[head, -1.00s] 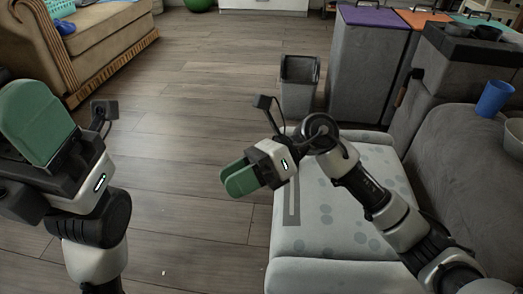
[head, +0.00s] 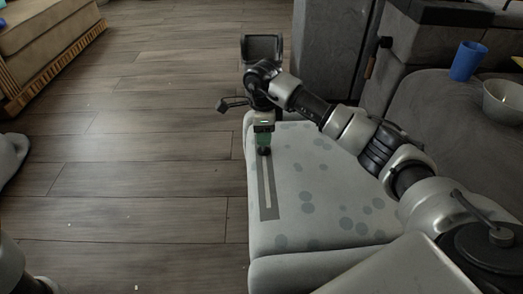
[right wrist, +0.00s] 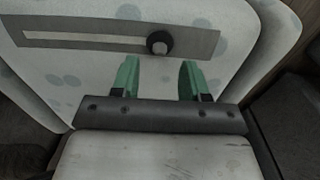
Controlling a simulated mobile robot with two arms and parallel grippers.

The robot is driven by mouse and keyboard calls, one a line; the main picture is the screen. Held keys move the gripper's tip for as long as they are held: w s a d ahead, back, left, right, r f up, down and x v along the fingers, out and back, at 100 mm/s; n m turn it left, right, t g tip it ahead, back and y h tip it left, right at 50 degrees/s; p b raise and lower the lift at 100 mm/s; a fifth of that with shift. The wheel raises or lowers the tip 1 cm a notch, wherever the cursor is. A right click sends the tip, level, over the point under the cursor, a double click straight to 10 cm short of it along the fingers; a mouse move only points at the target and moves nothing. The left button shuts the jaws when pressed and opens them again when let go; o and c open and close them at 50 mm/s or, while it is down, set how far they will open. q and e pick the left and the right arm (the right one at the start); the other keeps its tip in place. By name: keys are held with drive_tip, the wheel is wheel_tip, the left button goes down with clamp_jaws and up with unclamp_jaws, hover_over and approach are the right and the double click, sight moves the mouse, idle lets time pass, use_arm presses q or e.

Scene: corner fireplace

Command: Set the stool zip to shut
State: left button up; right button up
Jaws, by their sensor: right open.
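The stool (head: 330,185) is pale with blue-grey spots. Its zip is a grey strip (head: 275,210) with a light slot along the top's left side. A dark round zip knob (head: 264,151) stands at the strip's far end; it also shows in the right wrist view (right wrist: 159,42). My right gripper (head: 264,146) points down above the far end of the strip. Its green fingers (right wrist: 160,64) are open and empty in the right wrist view, with the knob just beyond the tips and roughly centred between them. My left gripper is out of view.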

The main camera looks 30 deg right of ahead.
sight(263, 149)
wheel_tip(263, 149, down, 5)
drive_tip(key=shift+f+b, duration=0.15)
drive_tip(key=shift+b, duration=1.1)
clamp_jaws()
